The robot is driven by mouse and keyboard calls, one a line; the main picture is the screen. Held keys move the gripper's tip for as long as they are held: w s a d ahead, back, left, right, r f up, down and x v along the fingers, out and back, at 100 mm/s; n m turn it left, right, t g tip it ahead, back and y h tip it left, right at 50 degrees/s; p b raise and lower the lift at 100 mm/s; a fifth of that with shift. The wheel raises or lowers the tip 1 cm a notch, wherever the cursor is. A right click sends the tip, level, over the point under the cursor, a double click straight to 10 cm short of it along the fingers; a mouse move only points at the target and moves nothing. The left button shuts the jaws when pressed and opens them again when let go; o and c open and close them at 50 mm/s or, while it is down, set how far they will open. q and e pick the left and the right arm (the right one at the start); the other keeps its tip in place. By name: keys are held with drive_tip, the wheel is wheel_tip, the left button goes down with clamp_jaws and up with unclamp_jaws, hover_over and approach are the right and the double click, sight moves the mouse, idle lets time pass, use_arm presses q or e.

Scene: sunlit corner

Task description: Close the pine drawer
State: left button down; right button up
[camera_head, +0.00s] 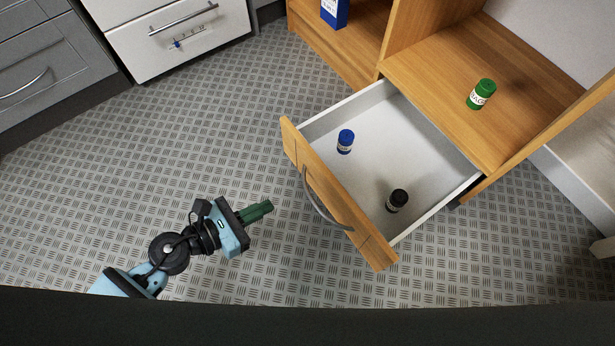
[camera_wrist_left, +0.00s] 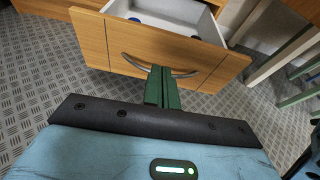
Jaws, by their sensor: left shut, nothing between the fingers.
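The pine drawer (camera_head: 373,247) is pulled well out of the wooden cabinet in the head view, its white inside showing. A curved metal handle (camera_head: 318,205) is on its front. A blue-capped jar (camera_head: 345,141) and a black-capped jar (camera_head: 397,200) stand inside. My left gripper (camera_head: 268,206) is shut and empty, to the left of the drawer front and apart from it. In the left wrist view the green fingers (camera_wrist_left: 162,72) are together, pointing at the drawer front (camera_wrist_left: 135,45) and overlapping its handle in the picture. My right gripper is out of view.
A blue box (camera_head: 335,12) is in the cabinet. Grey (camera_head: 45,65) and white (camera_head: 180,55) drawer units stand at the upper left. The patterned floor (camera_head: 210,120) between is clear.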

use_arm(q)
drive_tip(key=shift+w+d+f, duration=0.1)
drive_tip(key=b, duration=0.2)
approach(325, 176)
drive_tip(key=x, duration=0.5)
drive_tip(key=shift+w+f, duration=0.2)
drive_tip(key=shift+f, duration=0.2)
drive_tip(key=shift+w+d, duration=0.3)
drive_tip(key=shift+d, duration=0.15)
drive_tip(key=shift+d, duration=0.1)
